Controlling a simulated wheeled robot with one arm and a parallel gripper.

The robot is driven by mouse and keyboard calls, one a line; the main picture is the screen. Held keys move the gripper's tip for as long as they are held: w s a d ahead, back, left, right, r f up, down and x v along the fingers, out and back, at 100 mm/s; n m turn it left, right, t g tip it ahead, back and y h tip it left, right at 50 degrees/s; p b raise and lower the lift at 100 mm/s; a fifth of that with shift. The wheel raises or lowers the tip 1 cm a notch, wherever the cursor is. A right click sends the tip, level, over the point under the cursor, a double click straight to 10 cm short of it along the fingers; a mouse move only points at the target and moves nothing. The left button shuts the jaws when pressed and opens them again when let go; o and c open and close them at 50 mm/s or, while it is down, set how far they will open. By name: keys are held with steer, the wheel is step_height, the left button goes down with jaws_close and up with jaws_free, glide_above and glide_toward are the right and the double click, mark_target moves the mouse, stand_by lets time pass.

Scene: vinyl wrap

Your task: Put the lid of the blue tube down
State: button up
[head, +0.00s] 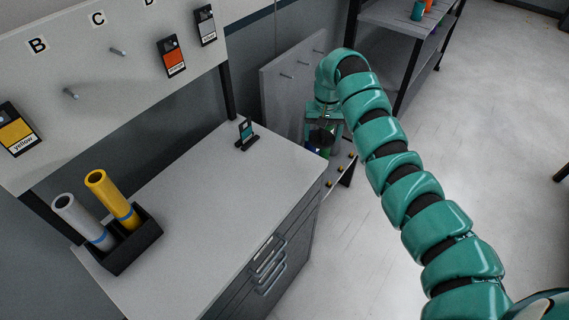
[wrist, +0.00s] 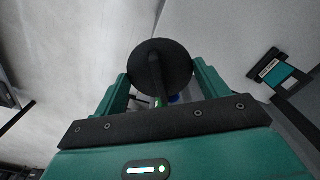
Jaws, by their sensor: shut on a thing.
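My gripper (head: 322,128) hangs beyond the far right corner of the counter, over a low stand. In the wrist view its two teal fingers are closed on a black round lid (wrist: 160,58), whose disc faces the camera. A small patch of blue (wrist: 173,98) shows behind the lid, probably part of the blue tube, mostly hidden. I cannot tell whether the lid touches anything.
The counter (head: 220,190) has a black holder (head: 135,247) with a grey and a yellow tube, and a small teal card on a stand (head: 246,134). The low stand (head: 343,168) bears yellow knobs. A shelf rack (head: 390,20) stands behind; open floor lies right.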

mark_target(312, 142)
steer(key=a+p, duration=0.1)
steer(key=s+a, duration=0.1)
steer(key=a+m+p, duration=0.1)
steer(key=shift+s+r+p, duration=0.3)
steer(key=shift+r+p, duration=0.05)
steer(key=shift+r, duration=0.05)
steer(key=shift+s+a+r+m+p, duration=0.2)
steer(key=shift+s+m+p, duration=0.1)
steer(key=shift+p, duration=0.1)
steer(key=s+m+p, duration=0.5)
steer(key=s+p, duration=0.1)
steer(key=s, duration=0.4)
steer(key=shift+w+a+f+b, duration=1.05)
steer(key=shift+w+a+f, duration=0.15)
steer(key=shift+w+f, duration=0.55)
steer(key=shift+w+a+f+b, duration=1.1)
steer(key=shift+w+f, duration=0.4)
steer(key=shift+w, duration=0.45)
steer(key=shift+w+a+f+b, duration=0.95)
steer(key=shift+w+a+f, duration=0.35)
steer(key=shift+w+f, duration=0.55)
steer(key=shift+w, duration=0.1)
steer(key=shift+a+f, duration=0.1)
steer(key=shift+f, duration=0.15)
